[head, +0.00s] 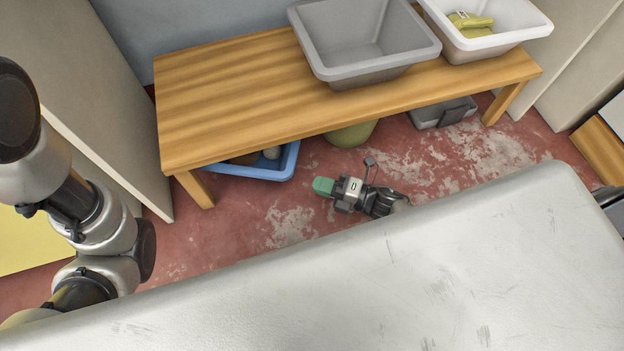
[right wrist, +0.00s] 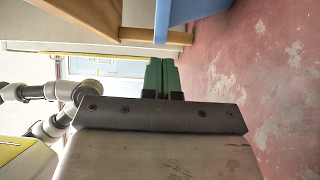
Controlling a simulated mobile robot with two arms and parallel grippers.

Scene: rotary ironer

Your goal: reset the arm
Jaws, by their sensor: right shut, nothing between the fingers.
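My right gripper (head: 322,186) has green fingertips. It hangs over the red floor, between the wooden table and the large white surface in front, and points to the left. Its fingers are shut and empty. They also show shut together in the right wrist view (right wrist: 161,64). My left arm comes down the left edge of the head view, bent at its joints. I see no left gripper in the head view, and cannot make one out in the right wrist view.
The wooden table (head: 230,105) carries a grey tub (head: 330,45) and a white tub (head: 535,28) with yellow cloth inside. Under it are a blue tray (head: 285,168), a green container (head: 350,135) and a grey box (head: 430,118). The worn white surface (head: 400,275) fills the front.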

